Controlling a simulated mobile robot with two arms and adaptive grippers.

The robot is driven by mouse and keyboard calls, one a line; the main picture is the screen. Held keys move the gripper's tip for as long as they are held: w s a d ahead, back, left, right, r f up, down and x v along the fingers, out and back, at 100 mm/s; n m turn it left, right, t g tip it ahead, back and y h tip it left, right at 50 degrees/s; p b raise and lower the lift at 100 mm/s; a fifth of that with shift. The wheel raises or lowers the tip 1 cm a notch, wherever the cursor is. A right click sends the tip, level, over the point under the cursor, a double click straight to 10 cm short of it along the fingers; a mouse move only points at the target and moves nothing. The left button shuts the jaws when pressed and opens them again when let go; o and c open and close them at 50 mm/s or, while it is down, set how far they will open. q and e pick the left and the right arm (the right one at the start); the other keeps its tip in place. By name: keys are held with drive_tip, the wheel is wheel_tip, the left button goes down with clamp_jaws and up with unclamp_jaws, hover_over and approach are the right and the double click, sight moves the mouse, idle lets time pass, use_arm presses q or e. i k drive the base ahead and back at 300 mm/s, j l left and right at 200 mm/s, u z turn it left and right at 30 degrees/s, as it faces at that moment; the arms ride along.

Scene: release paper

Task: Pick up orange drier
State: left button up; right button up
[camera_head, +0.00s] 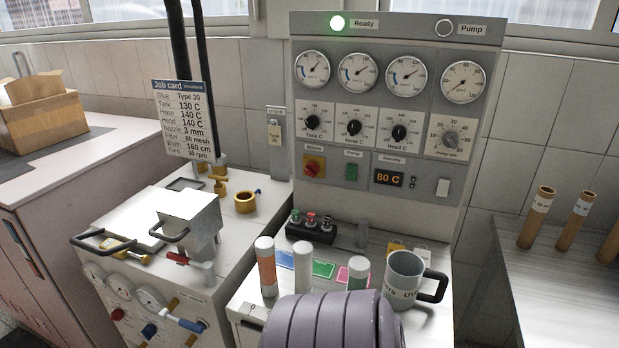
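The orange drier (267,270) looks like an upright cylinder with an orange body and a white top. It stands on the light worktop, at the left end of a short row of similar cylinders. A plain white cylinder (303,268) stands to its right. A green-banded one (358,275) is further right. Neither of my grippers is in view, and nothing touches the orange cylinder.
A grey mug (404,280) stands right of the row. A button box (312,228) and the gauge panel (385,130) are behind. A metal tank (189,222) with handles is left. A purple-grey ribbed shape (333,325) covers the worktop's front; I cannot tell what it is.

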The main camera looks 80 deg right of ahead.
sight(265, 249)
drive_tip(key=z, duration=2.15)
drive_tip(key=i+j+z, duration=0.1)
drive_tip(key=j+z, duration=0.15)
